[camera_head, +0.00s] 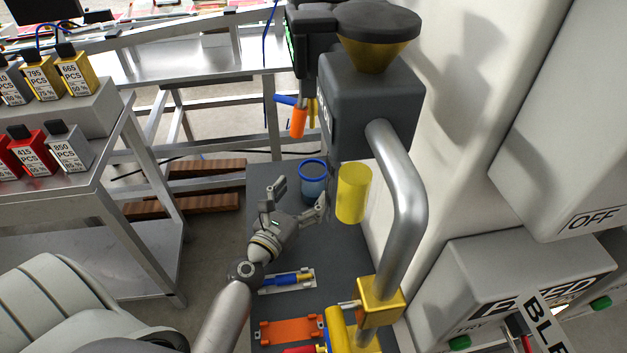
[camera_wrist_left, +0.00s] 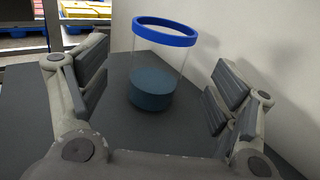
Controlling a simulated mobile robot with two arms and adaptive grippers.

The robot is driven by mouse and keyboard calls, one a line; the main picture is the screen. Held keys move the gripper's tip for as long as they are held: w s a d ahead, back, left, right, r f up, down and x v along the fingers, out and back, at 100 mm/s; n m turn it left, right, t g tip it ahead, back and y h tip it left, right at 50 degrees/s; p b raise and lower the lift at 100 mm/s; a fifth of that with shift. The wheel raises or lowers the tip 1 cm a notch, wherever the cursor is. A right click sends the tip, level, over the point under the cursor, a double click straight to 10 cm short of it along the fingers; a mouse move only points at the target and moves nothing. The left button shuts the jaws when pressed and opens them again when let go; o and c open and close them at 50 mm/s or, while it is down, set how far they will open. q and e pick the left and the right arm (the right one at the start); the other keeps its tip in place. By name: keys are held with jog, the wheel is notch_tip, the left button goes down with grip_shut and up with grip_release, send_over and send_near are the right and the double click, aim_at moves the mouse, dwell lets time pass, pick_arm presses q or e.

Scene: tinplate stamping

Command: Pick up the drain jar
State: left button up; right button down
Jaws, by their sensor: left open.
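The drain jar (camera_head: 313,183) is a clear jar with a blue rim and dark blue contents. It stands upright on the dark grey surface, below the grey machine head. In the left wrist view the jar (camera_wrist_left: 152,88) stands beyond and between my open fingers. My left gripper (camera_head: 299,200) is open and empty, just in front of the jar; the left wrist view shows both fingers (camera_wrist_left: 170,92) apart, with no contact visible. My right gripper is not in view.
A yellow cylinder (camera_head: 353,194) is right of the jar, beside a thick grey pipe (camera_head: 405,190). A blue and yellow tool (camera_head: 288,279) and an orange bracket (camera_head: 290,329) lie nearer. A white wall (camera_wrist_left: 240,45) stands close on the right.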

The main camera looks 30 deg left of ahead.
aim_at(307, 186)
pick_arm(q)
jog(key=shift+w, duration=0.85)
jog(key=w+p, duration=0.1)
jog(key=w, duration=0.2)
jog(key=shift+w+r, duration=0.1)
jog(key=shift+w, duration=0.65)
jog(key=c, duration=1.2)
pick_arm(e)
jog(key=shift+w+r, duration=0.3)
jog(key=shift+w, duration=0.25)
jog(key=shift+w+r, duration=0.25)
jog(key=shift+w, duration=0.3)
